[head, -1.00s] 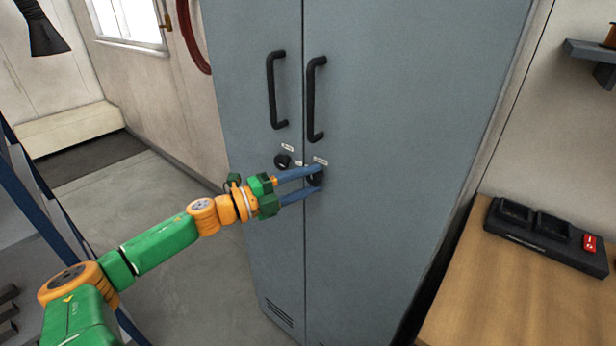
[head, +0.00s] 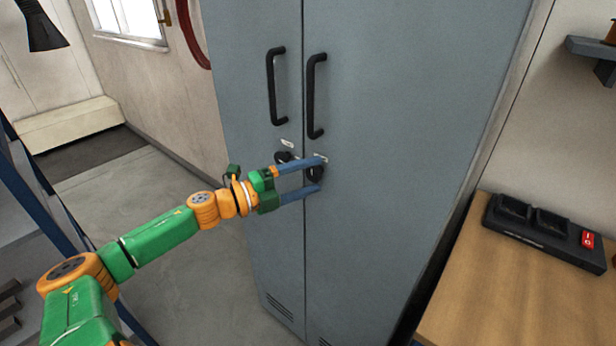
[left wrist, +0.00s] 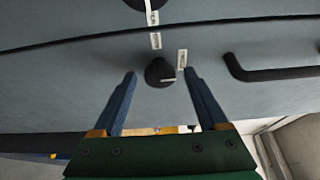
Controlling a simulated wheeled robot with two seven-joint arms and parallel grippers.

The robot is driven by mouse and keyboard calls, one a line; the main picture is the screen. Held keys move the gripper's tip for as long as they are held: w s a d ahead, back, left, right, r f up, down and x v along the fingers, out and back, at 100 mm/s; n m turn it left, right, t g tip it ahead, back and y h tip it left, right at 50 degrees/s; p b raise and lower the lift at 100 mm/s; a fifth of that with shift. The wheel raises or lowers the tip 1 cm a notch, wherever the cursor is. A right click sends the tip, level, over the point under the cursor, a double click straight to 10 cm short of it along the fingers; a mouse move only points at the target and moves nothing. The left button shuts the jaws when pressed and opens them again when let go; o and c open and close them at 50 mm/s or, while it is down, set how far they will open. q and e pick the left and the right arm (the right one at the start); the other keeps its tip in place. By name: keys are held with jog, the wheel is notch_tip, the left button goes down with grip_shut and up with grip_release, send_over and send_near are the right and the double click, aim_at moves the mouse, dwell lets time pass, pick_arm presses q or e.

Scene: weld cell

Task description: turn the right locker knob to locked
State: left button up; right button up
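The right locker knob (head: 315,174) is a round black knob below the right door's handle. In the left wrist view the knob (left wrist: 159,71) shows a short white mark on its face, pointing to picture right. My left gripper (head: 320,175) is open, its two blue fingers on either side of the knob. In the left wrist view the left gripper (left wrist: 161,73) shows a visible gap between each finger and the knob. A small white label (left wrist: 182,60) sits beside the knob; its text is unreadable. My right gripper is not in view.
Two black handles, left (head: 277,86) and right (head: 316,96), stand out above. A wooden bench (head: 500,290) with a black switch box (head: 545,232) is at the right.

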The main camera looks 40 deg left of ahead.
pick_arm(q)
jog(key=shift+s, duration=0.1)
jog(key=shift+s+a+f, duration=0.15)
jog(key=shift+s+a, duration=0.1)
jog(key=shift+s, duration=0.2)
jog(key=p+v, duration=0.1)
jog(key=v, duration=0.5)
